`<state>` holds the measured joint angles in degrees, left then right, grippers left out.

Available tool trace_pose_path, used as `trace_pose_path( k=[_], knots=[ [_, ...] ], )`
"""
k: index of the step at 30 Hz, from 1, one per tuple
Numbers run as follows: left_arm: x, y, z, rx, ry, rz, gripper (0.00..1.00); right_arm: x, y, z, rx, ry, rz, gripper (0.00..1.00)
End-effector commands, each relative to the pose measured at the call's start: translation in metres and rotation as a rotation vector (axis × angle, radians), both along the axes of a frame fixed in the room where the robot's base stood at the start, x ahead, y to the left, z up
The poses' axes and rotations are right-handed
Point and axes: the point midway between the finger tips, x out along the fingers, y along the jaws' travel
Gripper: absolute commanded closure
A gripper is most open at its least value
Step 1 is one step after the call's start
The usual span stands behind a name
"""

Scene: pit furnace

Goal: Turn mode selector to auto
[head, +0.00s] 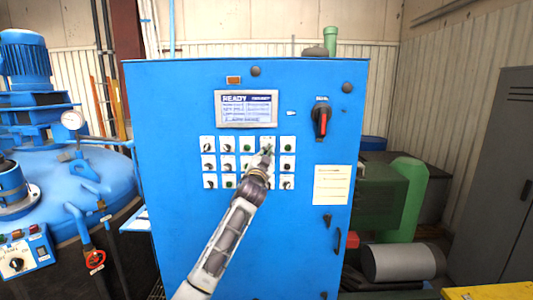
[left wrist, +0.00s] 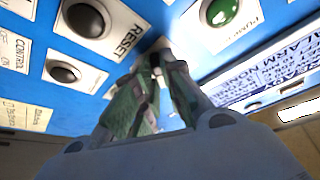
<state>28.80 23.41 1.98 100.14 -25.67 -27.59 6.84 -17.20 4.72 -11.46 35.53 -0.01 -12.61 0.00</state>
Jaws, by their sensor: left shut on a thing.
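The blue control cabinet (head: 165,240) faces me with rows of white-plated switches and buttons. My left gripper (head: 266,152) reaches up to the upper right part of this grid. In the left wrist view my left gripper (left wrist: 155,62) has its fingertips together on a small dark knob at the panel face. The fingers cover most of the knob and its label, so I cannot read its name or its position. Beside it are a black button (left wrist: 86,20) marked RESET and a green button (left wrist: 222,11) marked PUMP. My right gripper is not in view.
A display (head: 247,109) reading READY sits above the grid. A red-handled switch (head: 321,119) is to its right. A blue furnace vessel (head: 60,185) with a gauge stands left. Green machinery (head: 405,200) and a grey locker (head: 495,180) stand right.

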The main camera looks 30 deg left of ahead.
Motion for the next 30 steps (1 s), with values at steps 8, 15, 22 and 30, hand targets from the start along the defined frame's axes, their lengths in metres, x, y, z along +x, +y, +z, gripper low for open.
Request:
trace_pose_path(
  k=[8,15,22,30],
  knots=[
    [0.000,0.000,0.000,0.001,0.000,0.000,0.68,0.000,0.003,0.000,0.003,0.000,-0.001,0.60],
    [0.000,0.000,0.000,0.000,0.000,0.000,0.68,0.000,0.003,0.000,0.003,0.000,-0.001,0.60],
    [-0.003,-0.001,-0.002,0.000,0.000,0.000,0.68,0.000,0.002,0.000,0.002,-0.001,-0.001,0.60],
    [-0.017,-0.007,-0.007,-0.001,0.000,-0.001,0.68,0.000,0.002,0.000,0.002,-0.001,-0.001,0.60]
  ],
)
